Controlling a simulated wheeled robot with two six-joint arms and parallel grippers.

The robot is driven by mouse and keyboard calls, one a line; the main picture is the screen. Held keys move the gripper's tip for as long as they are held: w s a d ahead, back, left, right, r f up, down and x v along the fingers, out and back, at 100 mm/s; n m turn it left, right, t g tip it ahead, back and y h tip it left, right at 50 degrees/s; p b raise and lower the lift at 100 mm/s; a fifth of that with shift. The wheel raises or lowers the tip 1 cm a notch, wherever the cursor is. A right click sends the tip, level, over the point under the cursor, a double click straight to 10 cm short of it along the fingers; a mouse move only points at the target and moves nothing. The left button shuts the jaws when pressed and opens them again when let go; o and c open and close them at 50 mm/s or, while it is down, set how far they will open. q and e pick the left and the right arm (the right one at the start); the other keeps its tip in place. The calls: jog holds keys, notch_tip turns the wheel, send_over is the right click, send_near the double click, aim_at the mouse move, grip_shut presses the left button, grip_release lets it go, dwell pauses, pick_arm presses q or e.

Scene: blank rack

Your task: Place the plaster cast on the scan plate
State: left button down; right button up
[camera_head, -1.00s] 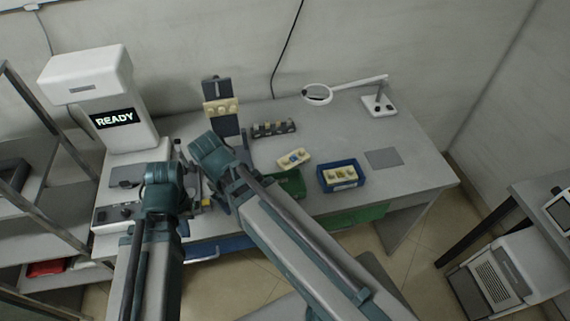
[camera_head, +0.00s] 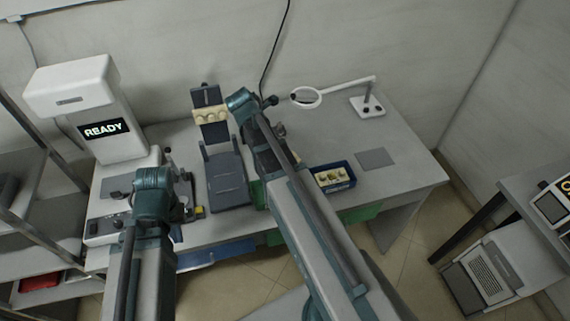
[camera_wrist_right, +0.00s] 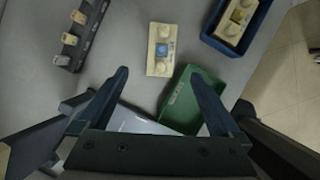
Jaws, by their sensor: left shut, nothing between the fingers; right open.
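A cream plaster cast (camera_wrist_right: 162,50) with a blue mark lies on the bench, just ahead of my right fingertips in the right wrist view; my right arm hides it in the head view. My right gripper (camera_wrist_right: 158,76) is open and empty. A similar cast (camera_head: 330,177) lies in a blue tray, and another cream piece (camera_head: 210,114) is on an upright dark stand. My left gripper (camera_head: 188,198) is shut and empty beside the white scanner reading READY (camera_head: 105,130). A grey plate (camera_head: 115,188) shows at the scanner's base; I cannot tell for sure that it is the scan plate.
A green tray (camera_wrist_right: 183,103) lies under my right fingers, beside the blue tray (camera_wrist_right: 213,38). A dark rack with several pieces (camera_wrist_right: 82,32) is at left. A magnifier lamp (camera_head: 367,106) stands at the back right. A grey mat (camera_head: 375,159) lies clear on the bench.

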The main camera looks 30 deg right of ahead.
jog(key=b+x, duration=0.7)
jog(key=x, duration=0.1)
jog(key=shift+a, duration=0.15)
jog(key=shift+f+b, duration=0.3)
jog(key=b+x, duration=0.5)
jog(key=shift+s+d+f, duration=0.15)
jog(key=shift+s+d, duration=0.05)
jog(key=shift+d, duration=0.05)
grip_shut()
jog(key=shift+r, duration=0.2)
